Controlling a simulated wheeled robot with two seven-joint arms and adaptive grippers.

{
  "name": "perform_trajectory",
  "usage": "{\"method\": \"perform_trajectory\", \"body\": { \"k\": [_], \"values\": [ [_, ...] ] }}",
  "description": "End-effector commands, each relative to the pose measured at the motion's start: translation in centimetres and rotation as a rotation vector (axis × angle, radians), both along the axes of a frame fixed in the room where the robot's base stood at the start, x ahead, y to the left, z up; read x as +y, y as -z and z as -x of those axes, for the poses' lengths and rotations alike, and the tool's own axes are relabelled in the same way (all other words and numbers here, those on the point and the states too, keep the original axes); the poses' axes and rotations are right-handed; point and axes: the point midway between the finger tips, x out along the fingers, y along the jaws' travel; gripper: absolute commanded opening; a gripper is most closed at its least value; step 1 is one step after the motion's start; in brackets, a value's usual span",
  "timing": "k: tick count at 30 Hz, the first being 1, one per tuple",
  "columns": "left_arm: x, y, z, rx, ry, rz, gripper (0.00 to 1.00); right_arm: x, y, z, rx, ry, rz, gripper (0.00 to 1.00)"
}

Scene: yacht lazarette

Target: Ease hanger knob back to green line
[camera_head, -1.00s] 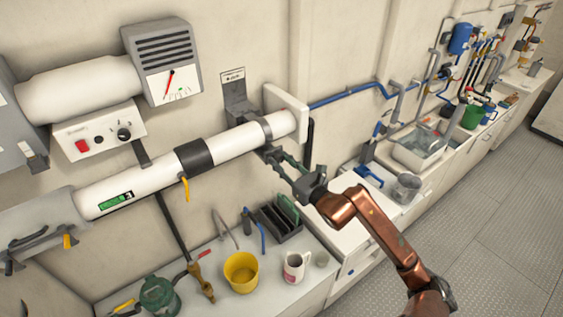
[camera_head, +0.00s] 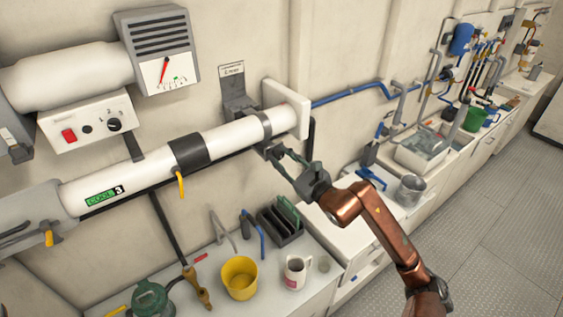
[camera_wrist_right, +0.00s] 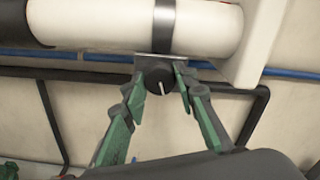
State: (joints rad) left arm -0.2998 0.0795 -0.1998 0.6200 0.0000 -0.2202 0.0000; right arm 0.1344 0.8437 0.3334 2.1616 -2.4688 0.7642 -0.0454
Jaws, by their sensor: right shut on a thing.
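The dark round hanger knob (camera_wrist_right: 159,79) with a white pointer mark sits under the metal strap around the white pipe. The pointer aims nearly straight down in the right wrist view. My right gripper (camera_wrist_right: 161,78) has its green fingers on both sides of the knob, shut on it. In the head view the gripper (camera_head: 272,155) reaches up to the bracket (camera_head: 266,142) and hides most of the knob. My left gripper is out of view.
The white pipe (camera_head: 226,139) carries a green "COOL 3" label (camera_head: 104,197). A white end block (camera_head: 287,107) and blue line (camera_head: 347,94) are close to the gripper. Below, the counter holds a yellow bucket (camera_head: 239,277), a mug (camera_head: 296,271) and a dark rack (camera_head: 281,226).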

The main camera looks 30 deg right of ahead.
Motion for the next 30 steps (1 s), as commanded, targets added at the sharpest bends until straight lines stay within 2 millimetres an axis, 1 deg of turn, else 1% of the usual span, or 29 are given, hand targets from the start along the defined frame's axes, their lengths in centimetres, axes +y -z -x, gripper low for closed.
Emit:
{"method": "perform_trajectory", "body": {
  "k": [6, 7, 14, 20, 24, 26, 29, 30],
  "values": [
    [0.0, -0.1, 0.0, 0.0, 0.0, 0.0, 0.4, 0.0, 0.1, 0.0, 0.004, 0.0, -0.001, 0.03],
    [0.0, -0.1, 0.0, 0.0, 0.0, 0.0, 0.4, 0.0, 0.1, 0.0, 0.004, 0.0, -0.002, 0.27],
    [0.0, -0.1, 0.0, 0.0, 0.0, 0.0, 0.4, 0.0, 0.1, 0.0, 0.003, 0.0, -0.002, 0.43],
    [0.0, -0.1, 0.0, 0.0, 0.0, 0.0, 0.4, 0.0, 0.0, 0.0, 0.002, 0.0, -0.002, 0.44],
    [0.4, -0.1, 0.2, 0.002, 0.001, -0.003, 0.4, 0.0, 0.1, 0.2, 0.002, 0.001, -0.003, 0.44],
    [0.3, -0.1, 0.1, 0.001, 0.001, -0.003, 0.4, -0.1, 0.1, 0.7, 0.003, 0.001, -0.004, 0.44],
    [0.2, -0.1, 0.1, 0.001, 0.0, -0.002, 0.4, -0.2, 0.2, 2.2, 0.003, 0.001, -0.004, 0.44],
    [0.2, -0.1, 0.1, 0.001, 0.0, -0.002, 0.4, -0.2, 0.2, 2.9, 0.003, 0.0, -0.003, 0.44]
  ]
}}
